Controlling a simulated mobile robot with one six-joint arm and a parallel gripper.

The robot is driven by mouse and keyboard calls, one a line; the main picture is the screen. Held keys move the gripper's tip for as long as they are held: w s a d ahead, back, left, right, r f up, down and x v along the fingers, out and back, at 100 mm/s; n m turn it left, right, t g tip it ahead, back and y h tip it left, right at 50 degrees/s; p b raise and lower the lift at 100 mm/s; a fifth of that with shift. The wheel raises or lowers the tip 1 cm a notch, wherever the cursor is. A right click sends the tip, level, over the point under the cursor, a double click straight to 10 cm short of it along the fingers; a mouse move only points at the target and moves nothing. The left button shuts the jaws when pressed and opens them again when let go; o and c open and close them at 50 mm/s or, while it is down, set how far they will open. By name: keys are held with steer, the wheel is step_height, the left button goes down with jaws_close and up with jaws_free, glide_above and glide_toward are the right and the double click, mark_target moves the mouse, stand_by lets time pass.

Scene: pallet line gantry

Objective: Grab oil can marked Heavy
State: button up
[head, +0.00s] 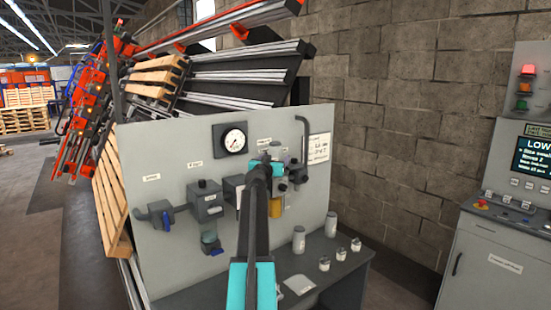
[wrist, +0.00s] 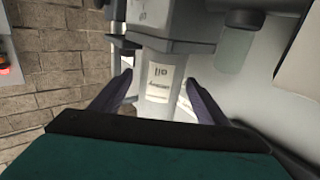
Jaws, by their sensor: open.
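In the wrist view, a pale grey container with a white label (wrist: 158,82) shows between the fingers of my gripper (wrist: 160,98). The label appears upside down and seems to read "oil", with a second line too blurred to read surely. My gripper is open, with one dark finger on each side of the labelled part; I cannot tell whether they touch it. In the head view, my arm reaches to the grey panel and hides what is at its tip. Two grey cans stand upright on the bench, one nearer (head: 299,240) and one farther (head: 331,226); their markings are unreadable.
The upright grey panel (head: 165,245) carries a gauge (head: 233,139), valves and pipes. Several small jars (head: 324,264) and a pale sheet (head: 299,285) are on the dark bench (head: 340,283). A control cabinet (head: 490,255) stands at right before a block wall.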

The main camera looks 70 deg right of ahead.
steer(key=shift+d, duration=0.3)
stand_by(0.4)
steer(key=c, duration=1.4)
steer(key=shift+c, duration=0.2)
step_height(320, 180, up, 28)
steer(key=b, duration=0.6)
steer(key=shift+b, duration=0.35)
